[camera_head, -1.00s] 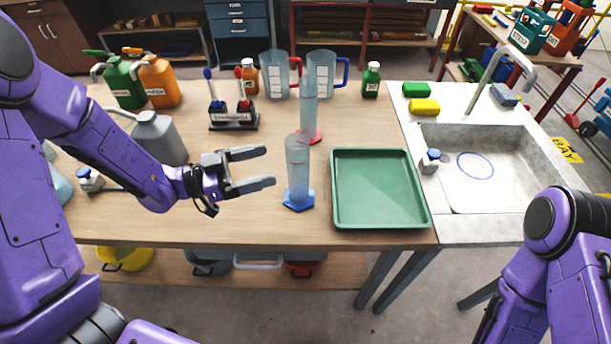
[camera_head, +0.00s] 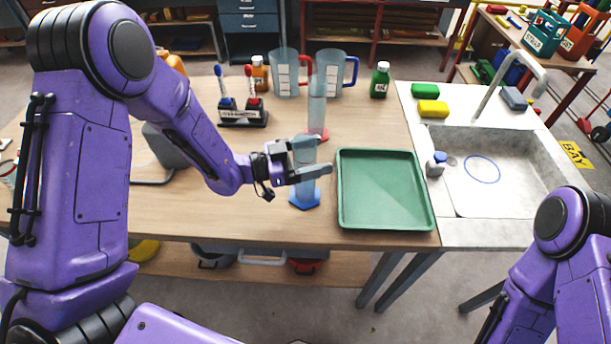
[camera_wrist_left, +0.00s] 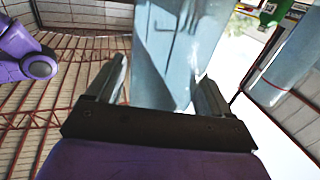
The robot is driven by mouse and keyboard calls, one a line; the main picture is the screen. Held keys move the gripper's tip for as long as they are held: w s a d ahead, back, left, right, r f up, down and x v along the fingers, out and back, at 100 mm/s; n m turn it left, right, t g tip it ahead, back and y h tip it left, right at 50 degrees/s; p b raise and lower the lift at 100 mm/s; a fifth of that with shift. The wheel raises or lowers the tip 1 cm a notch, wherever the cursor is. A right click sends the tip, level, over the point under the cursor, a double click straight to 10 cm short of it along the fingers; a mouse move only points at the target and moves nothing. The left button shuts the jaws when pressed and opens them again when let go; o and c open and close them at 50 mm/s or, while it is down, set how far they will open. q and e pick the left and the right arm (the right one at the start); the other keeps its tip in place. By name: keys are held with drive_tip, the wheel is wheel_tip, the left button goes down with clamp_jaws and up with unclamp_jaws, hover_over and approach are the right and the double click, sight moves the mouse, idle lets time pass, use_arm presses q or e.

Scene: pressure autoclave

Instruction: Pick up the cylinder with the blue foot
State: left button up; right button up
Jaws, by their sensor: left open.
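The clear cylinder with the blue foot (camera_head: 305,196) stands upright on the table, just left of the green tray. My left gripper (camera_head: 320,158) is open, with its fingers on either side of the cylinder's tube at upper-middle height. In the left wrist view the tube (camera_wrist_left: 172,50) stands between the two open fingers (camera_wrist_left: 163,90); I cannot tell whether either finger touches it. A second clear cylinder with a red foot (camera_head: 317,100) stands just behind. My right arm shows at the lower right, but its gripper is out of view.
The green tray (camera_head: 428,222) lies close to the right. Behind are two measuring jugs (camera_head: 285,75), a toothbrush-like brush stand (camera_head: 243,118) and a green bottle (camera_head: 380,80). A sink (camera_head: 520,185) is at the right. The table front between cylinder and edge is clear.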

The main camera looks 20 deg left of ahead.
use_arm(q)
drive_tip(key=shift+s+a, duration=0.1)
drive_tip(key=shift+s, duration=0.05)
drive_tip(key=shift+c, duration=1.2)
drive_tip(key=c, duration=1.1)
drive_tip(key=shift+r, duration=0.1)
